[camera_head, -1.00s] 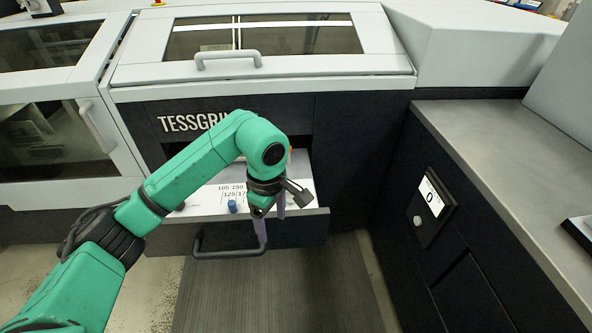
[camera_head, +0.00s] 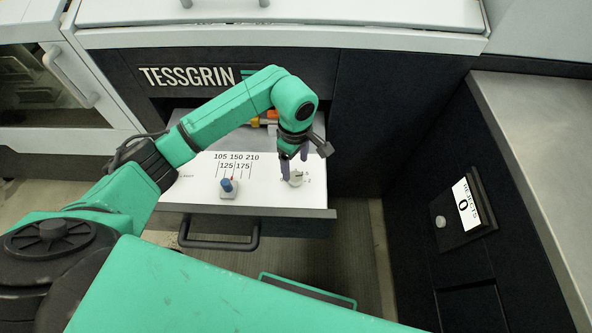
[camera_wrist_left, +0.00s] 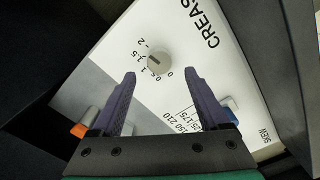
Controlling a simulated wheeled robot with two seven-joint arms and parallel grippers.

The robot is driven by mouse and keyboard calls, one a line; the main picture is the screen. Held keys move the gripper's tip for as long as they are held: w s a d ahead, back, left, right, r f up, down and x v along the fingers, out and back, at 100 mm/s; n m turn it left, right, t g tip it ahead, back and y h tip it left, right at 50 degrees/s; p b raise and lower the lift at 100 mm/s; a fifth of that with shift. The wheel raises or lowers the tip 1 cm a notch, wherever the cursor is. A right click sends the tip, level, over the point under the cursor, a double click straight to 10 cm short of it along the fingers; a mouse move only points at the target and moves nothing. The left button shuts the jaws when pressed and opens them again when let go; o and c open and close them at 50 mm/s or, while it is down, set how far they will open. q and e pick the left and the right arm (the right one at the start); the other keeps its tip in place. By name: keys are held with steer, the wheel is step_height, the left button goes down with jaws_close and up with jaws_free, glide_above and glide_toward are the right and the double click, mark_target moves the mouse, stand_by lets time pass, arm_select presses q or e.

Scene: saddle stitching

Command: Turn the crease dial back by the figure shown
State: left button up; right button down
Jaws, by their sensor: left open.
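The crease dial (camera_head: 296,180) is a small pale round knob on the right part of a white panel (camera_head: 262,192) in an open drawer. In the left wrist view the dial (camera_wrist_left: 158,62) has a dark mark and printed figures from 0 to 2 around its left and lower side. The word beside it begins "CREAS". My left gripper (camera_head: 294,166) points down over the dial in the head view. In the wrist view its fingers (camera_wrist_left: 158,76) are open and apart, with the dial beyond the gap between their tips. I cannot tell whether they touch it. My right gripper is out of view.
A blue-topped lever (camera_head: 228,188) stands left of the dial, below figures from 105 to 210. The drawer handle (camera_head: 220,243) juts out in front. A rejects counter (camera_head: 467,206) on the right cabinet reads 0. An orange part (camera_head: 272,117) lies behind the panel.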

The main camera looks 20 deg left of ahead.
mark_target(295, 176)
arm_select(q)
step_height(295, 176, down, 5)
steer(key=shift+f, duration=0.35)
jaws_close()
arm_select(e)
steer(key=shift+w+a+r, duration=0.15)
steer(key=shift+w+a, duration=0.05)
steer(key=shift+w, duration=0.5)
